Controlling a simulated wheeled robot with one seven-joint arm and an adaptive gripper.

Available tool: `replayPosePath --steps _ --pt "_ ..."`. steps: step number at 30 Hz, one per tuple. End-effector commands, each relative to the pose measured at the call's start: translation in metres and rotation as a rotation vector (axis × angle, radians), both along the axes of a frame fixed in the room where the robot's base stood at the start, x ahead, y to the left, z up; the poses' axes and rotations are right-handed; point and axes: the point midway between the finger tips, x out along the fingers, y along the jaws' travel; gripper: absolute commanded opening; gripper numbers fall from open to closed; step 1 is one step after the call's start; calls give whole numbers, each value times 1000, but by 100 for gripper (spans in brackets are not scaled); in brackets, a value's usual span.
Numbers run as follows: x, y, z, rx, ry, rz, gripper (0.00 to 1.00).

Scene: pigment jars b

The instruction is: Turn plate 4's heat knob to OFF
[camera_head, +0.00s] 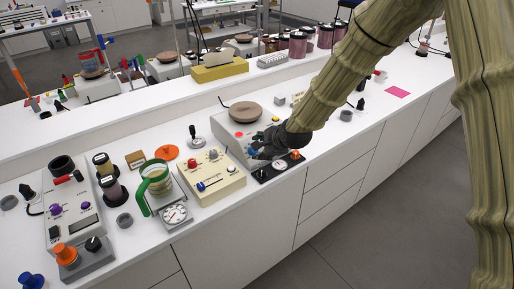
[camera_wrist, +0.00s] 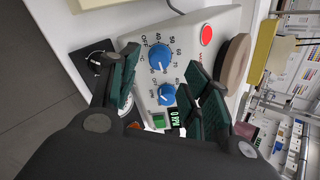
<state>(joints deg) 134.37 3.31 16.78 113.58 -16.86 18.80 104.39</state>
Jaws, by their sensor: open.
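A pale hotplate (camera_head: 228,132) with a round brown top (camera_head: 246,112) stands on the bench; I cannot read a plate number. In the wrist view its panel has a blue heat knob (camera_wrist: 160,57) with a °C scale marked OFF, 40, 50, 60 and up. Its white mark seems turned away from OFF. A second blue knob (camera_wrist: 167,94), marked RPM, sits beside it. My gripper (camera_wrist: 163,70) is open in front of the panel, a finger on either side of the knobs, holding nothing. In the head view my gripper (camera_head: 259,148) partly hides the panel.
The panel also carries a red button (camera_wrist: 206,34), a green switch (camera_wrist: 158,121) and a small display (camera_wrist: 175,118). A black strip with a dial (camera_head: 278,165) lies at the bench's front edge. A beige box with knobs (camera_head: 212,174) stands to the left.

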Motion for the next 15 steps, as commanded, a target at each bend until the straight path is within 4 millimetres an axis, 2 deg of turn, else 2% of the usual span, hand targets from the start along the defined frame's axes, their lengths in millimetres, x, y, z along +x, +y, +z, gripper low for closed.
replayPosePath --steps 9,15 --pt "20 14 -24 -1 1 1 48" --pt "27 17 -32 -1 0 1 48"
